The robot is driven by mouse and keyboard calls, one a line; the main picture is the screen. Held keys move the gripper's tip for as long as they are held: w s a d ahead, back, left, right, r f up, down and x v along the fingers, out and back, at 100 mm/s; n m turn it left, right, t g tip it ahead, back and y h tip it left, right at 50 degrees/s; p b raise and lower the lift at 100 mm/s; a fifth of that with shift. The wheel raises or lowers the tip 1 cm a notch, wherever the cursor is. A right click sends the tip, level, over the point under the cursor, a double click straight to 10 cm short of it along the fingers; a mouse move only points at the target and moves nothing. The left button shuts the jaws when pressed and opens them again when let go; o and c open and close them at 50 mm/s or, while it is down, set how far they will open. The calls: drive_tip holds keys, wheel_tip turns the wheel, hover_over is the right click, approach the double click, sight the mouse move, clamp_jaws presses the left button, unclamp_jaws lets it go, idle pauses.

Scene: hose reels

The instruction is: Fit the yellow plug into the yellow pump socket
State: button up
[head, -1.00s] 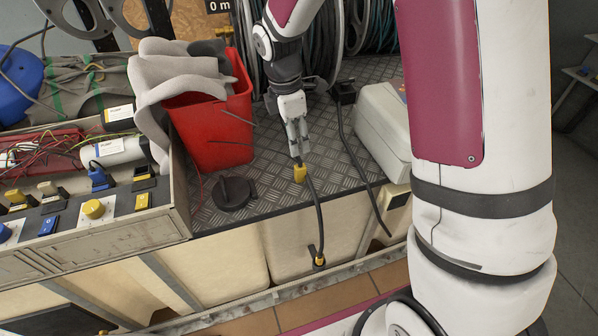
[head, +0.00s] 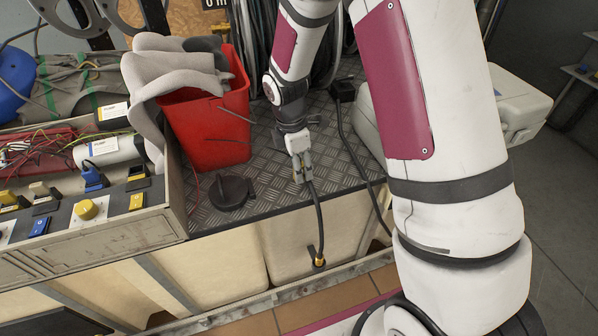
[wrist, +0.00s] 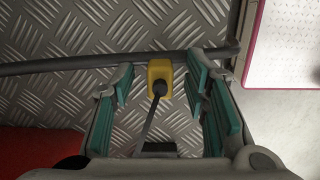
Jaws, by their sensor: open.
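The yellow plug (wrist: 160,72) shows in the wrist view between the fingers, with a black cable running from it. My gripper (wrist: 162,98) is open around it, with a gap on each side. In the head view my gripper (head: 301,176) is low over the front of the metal deck and hides most of the plug. The cable drops over the deck edge to a small yellow fitting (head: 319,262). At the left, a panel holds a black and yellow socket (head: 138,173), which seems to be the pump socket, beside a blue plug (head: 95,179).
A red bucket (head: 215,130) with grey cloth stands left of my gripper. A black round cap (head: 232,193) lies on the deck before it. A dark cable (head: 355,150) runs along the deck to the right, near a pale case (head: 367,128). The panel has a yellow knob (head: 86,209).

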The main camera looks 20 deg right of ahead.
clamp_jaws()
drive_tip(key=shift+r, duration=0.1)
